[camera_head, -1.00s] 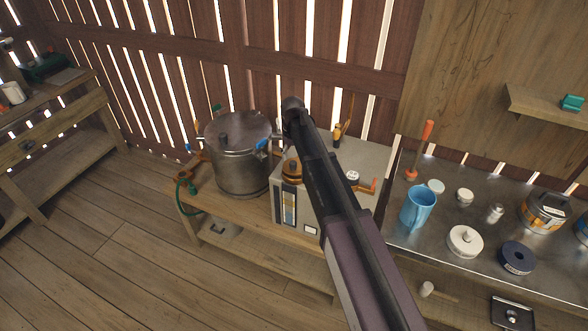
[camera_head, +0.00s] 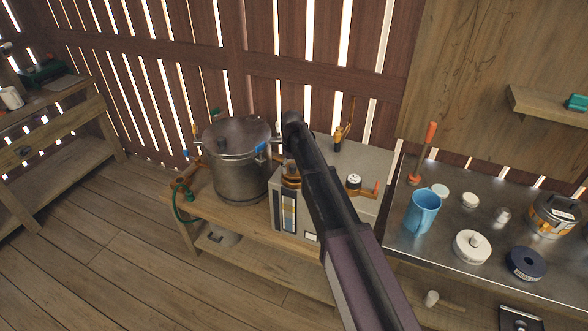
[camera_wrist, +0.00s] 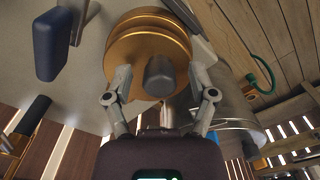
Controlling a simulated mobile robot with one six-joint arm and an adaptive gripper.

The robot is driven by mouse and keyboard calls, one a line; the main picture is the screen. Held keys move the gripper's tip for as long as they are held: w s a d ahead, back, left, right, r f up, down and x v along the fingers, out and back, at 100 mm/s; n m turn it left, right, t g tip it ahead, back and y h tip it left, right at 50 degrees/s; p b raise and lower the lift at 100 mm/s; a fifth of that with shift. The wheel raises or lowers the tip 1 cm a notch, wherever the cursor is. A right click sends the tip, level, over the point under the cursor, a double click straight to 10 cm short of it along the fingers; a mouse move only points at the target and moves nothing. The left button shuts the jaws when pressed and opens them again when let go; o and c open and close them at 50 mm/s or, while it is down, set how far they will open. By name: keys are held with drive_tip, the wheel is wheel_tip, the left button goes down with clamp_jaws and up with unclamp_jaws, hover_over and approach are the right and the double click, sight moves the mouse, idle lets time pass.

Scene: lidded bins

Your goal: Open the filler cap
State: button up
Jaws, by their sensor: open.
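The brass-coloured round cap with a dark knob, which I take as the filler cap (camera_head: 291,182), sits on top of the grey box (camera_head: 360,160) beside the pot. In the head view my arm partly covers it and hides my gripper. In the wrist view the stepped brass cap (camera_wrist: 130,58) is large and close, with its grey knob (camera_wrist: 160,75) facing the camera. My gripper (camera_wrist: 160,82) is open, with one finger on each side of the knob and over the cap. I cannot tell whether the fingers touch the cap.
A large metal pot (camera_head: 240,170) stands left of the box. A white-topped valve with an orange handle (camera_head: 355,182) and a black-and-brass fitting (camera_head: 340,138) rise from the box.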

clamp_jaws()
drive_tip(key=shift+d, duration=0.35)
drive_tip(key=shift+a, duration=0.25)
drive_tip(key=shift+r, duration=0.1)
